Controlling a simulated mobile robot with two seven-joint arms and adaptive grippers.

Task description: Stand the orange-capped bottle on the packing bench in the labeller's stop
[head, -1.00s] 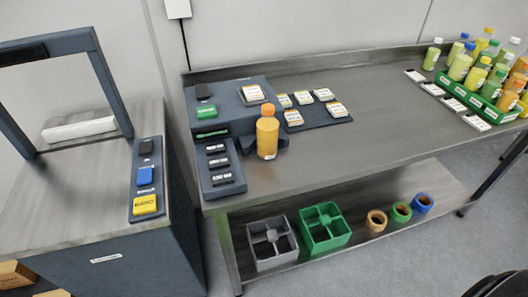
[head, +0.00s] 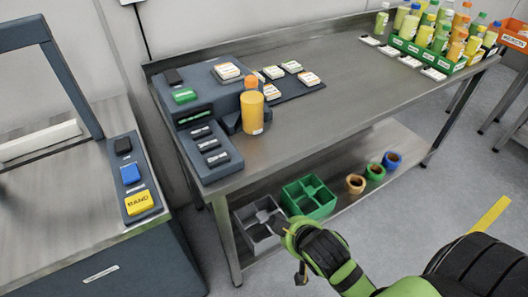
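An orange-capped bottle (head: 252,108) with orange contents stands upright on the packing bench (head: 330,110), close against the right side of the dark labeller (head: 205,88). A dark stop piece shows at the bottle's base; I cannot tell whether the bottle is fully seated in it. My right gripper (head: 298,264) is low at the front, below and to the right of the bottle and well apart from it. Its fingers are small and turned partly away, so their opening is unclear. My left gripper is not in view.
A green crate (head: 428,62) of mixed bottles stands at the bench's far right, with label cards around it. Grey (head: 258,224) and green (head: 308,196) dividers and several coloured rings sit on the lower shelf. A machine with buttons (head: 132,172) stands left. The bench's middle is clear.

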